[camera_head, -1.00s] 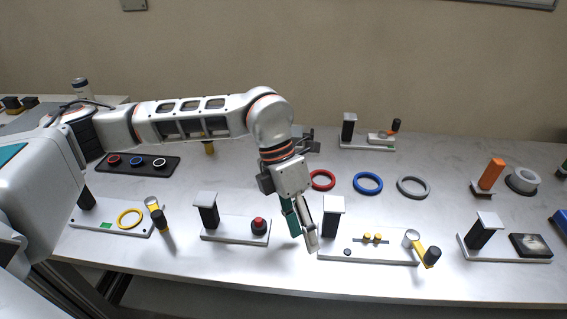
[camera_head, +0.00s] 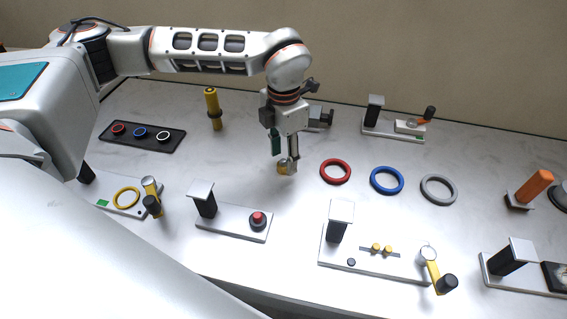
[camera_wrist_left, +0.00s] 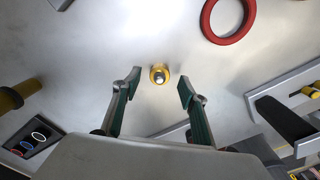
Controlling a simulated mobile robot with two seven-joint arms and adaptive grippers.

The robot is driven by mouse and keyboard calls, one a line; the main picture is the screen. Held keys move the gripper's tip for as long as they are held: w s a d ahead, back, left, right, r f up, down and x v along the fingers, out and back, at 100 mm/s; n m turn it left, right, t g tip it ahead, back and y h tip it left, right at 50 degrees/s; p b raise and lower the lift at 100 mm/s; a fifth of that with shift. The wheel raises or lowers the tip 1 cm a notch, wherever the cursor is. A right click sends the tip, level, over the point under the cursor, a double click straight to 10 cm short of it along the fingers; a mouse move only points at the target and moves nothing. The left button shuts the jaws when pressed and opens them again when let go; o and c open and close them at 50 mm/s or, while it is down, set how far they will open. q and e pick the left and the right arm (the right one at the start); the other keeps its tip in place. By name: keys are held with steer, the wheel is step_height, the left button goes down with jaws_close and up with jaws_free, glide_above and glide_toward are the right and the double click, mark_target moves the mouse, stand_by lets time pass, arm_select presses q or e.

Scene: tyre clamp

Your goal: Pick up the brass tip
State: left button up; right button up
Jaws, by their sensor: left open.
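The brass tip (camera_head: 282,169) is a small yellow-gold piece on the table, partly hidden by a finger in the head view. In the left wrist view the brass tip (camera_wrist_left: 159,76) shows from above as a yellow round with a shiny grey centre. My left gripper (camera_head: 286,158) points down over it, open. In the wrist view the green-padded fingers of my left gripper (camera_wrist_left: 159,88) lie on either side of the tip, with visible gaps. Nothing is held. My right gripper is not in view.
Red (camera_head: 335,171), blue (camera_head: 386,181) and grey (camera_head: 438,189) rings lie to the right. A red-button station (camera_head: 232,222) and a station with yellow knobs (camera_head: 375,262) stand in front. A yellow post (camera_head: 213,110) and a dark tray (camera_head: 142,147) stand to the left.

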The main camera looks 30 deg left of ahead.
arm_select(q)
steer(key=shift+f, duration=1)
steer(key=c, duration=1.1)
